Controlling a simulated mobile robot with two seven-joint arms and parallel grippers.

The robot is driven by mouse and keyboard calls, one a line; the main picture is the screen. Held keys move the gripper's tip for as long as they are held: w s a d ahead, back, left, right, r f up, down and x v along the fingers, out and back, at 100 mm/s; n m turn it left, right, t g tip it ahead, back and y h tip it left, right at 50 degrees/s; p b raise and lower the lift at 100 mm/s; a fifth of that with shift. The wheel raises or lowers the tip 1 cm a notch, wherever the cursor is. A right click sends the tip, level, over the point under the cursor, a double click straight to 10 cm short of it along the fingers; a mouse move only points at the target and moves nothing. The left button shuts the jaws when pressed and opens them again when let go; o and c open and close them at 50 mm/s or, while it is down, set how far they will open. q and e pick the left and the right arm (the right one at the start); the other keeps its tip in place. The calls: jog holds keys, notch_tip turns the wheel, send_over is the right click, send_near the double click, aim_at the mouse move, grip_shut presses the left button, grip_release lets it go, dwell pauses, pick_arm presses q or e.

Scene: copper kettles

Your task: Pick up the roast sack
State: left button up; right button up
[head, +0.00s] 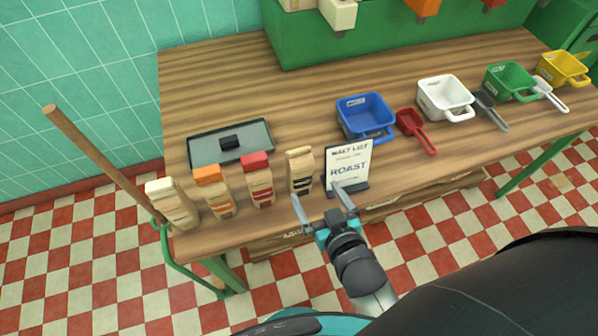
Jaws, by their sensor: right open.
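Several small paper sacks stand in a row along the left front of the wooden table (215,75). They are a white-topped sack (172,203), an orange-topped sack (215,192), a red-topped sack (257,180) and a plain tan sack with dark bands (300,170). Their labels are too small to read, so I cannot confirm from print which is roast. A sign (348,163) reading "Malt list" and "Roast" stands just right of the dark-banded sack. My right gripper (318,192) is open and empty at the table's front edge, near that sack and the sign. My left gripper is out of view.
A dark tray (195,151) lies behind the sacks. Blue (365,112), white (445,95), green (511,80) and yellow (563,67) bins stand to the right, with a red scoop (415,128) among them. A wooden pole (100,158) leans at the left corner.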

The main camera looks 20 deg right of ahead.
aim_at(304, 175)
jog(key=x, duration=0.5)
jog(key=shift+w+a+f+b, duration=0.1)
jog(key=shift+w+b, duration=0.05)
jog(key=shift+b, duration=0.15)
jog(key=shift+x, duration=0.95)
jog(key=shift+b+x, duration=0.5)
jog(key=shift+x, duration=1.65)
jog(key=shift+a, duration=0.1)
jog(key=c, duration=1.5)
grip_shut()
